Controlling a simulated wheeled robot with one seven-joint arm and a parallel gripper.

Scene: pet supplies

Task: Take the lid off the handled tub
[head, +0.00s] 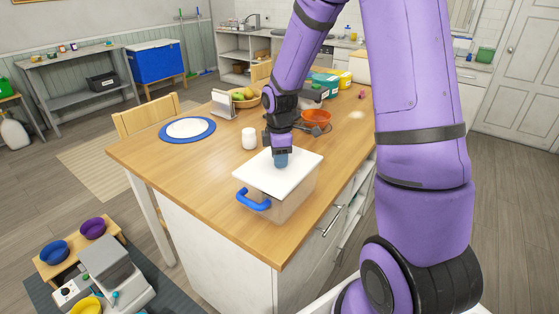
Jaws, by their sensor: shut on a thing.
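The handled tub (290,204) stands near the front corner of the wooden island top. Its body is pale and see-through, with a blue handle (254,200) on the left side. The white lid (258,178) lies over the top of the tub; I cannot tell whether it is seated or slightly raised. My gripper (280,160) points down at the middle of the lid and is shut on a blue piece there, which looks like the lid's knob. The fingertips are small and partly hidden.
A white jar (249,138) stands just behind the tub, and an orange bowl (317,117) is farther back. A white plate on a blue mat (205,137) is at the left. The island top (190,172) left of the tub is clear.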

